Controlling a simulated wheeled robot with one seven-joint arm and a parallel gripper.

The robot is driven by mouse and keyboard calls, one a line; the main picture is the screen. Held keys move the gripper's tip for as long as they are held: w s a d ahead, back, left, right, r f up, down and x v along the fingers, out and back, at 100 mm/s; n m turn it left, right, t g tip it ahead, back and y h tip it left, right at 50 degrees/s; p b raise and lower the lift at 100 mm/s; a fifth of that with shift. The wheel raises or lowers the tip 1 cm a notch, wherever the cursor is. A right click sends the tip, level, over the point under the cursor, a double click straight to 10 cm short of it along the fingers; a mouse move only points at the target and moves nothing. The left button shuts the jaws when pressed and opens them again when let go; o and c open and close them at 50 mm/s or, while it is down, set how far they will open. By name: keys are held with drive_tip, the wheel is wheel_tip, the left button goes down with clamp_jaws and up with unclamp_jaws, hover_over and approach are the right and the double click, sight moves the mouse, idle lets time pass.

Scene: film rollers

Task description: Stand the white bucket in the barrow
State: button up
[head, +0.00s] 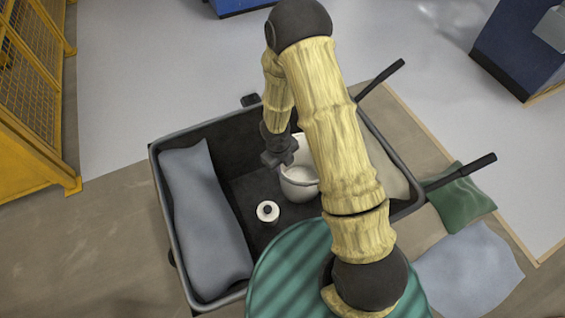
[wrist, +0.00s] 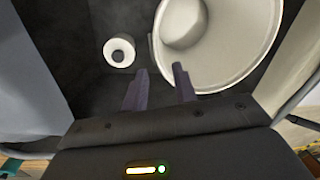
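The white bucket (head: 300,190) is inside the dark barrow (head: 160,200), right of the middle of its floor. It looks upright, with its mouth up; my arm hides part of its right side. In the wrist view the bucket (wrist: 225,75) fills the upper right, and I see into it. My gripper (wrist: 160,86) is at the bucket's near left rim, fingers apart, one outside the wall and one over the mouth. In the head view my gripper (head: 280,160) is at the bucket's left side. Whether a finger touches the wall is unclear.
A grey-blue sack (head: 205,220) lies along the barrow's left side and a beige sack (head: 383,165) along its right. A small white round thing with a dark centre (head: 268,211) lies left of the bucket. Green (head: 460,200) and pale blue (head: 470,270) sacks lie outside, right.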

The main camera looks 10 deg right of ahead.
drive_tip(key=s+d+r+m, duration=0.1)
drive_tip(key=d+r+m, duration=0.2)
drive_tip(key=r+m, duration=0.55)
drive_tip(key=s+d+r+m, duration=0.1)
drive_tip(key=d+r+m, duration=0.4)
drive_tip(key=m, duration=0.7)
drive_tip(key=s+r+m+t, duration=0.1)
drive_tip(key=s+r+m, duration=0.3)
drive_tip(key=m, duration=0.7)
drive_tip(key=s+d+r+m+y, duration=0.1)
drive_tip(key=s+r+m, duration=0.3)
drive_tip(key=r+m, duration=0.4)
drive_tip(key=m, duration=0.3)
drive_tip(key=shift+s+m+t, duration=0.25)
drive_tip(key=shift+m+t, duration=0.1)
drive_tip(key=shift+t, duration=0.05)
